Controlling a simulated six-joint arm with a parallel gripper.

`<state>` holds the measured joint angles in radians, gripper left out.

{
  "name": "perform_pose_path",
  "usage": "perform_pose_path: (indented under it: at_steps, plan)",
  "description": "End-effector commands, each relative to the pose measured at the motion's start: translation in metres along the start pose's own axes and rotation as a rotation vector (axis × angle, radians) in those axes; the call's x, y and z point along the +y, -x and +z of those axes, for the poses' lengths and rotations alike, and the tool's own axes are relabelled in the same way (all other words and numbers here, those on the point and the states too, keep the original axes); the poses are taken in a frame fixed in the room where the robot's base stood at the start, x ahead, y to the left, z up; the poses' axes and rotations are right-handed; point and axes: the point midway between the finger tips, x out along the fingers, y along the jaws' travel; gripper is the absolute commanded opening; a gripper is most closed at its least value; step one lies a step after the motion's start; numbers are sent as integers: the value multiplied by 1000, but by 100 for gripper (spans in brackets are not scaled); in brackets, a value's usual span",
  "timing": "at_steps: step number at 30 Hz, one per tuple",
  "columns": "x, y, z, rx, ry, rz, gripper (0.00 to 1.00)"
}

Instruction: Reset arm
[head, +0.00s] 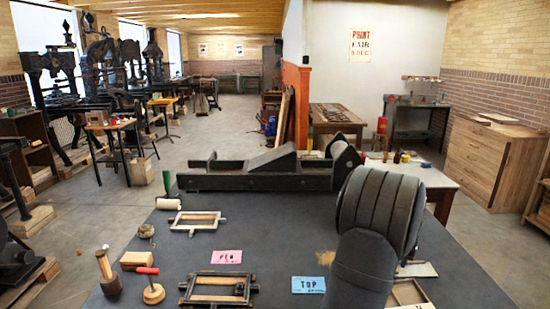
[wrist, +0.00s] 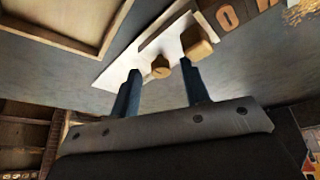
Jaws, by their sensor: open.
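My gripper (wrist: 160,68) is open in the wrist view, its two dark fingers apart. A small round wooden piece (wrist: 160,70) shows between the fingertips in the picture; it looks to lie beyond them, on a white strip (wrist: 148,52). A wooden block (wrist: 197,42) is by the right fingertip; I cannot tell if they touch. In the head view my dark arm stands at the right over the grey table top (head: 270,240), and my gripper is hidden behind it.
A long dark press bed (head: 245,178) lies across the table's back. The table's middle is clear.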

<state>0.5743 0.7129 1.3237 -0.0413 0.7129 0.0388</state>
Motion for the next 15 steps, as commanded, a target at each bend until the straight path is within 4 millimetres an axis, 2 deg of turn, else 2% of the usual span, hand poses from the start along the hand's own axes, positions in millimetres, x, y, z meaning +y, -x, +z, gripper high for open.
perform_pose_path:
  at_steps: [15]
  plan:
    - [-4, -1, 0, -7, -255, 105, 42]
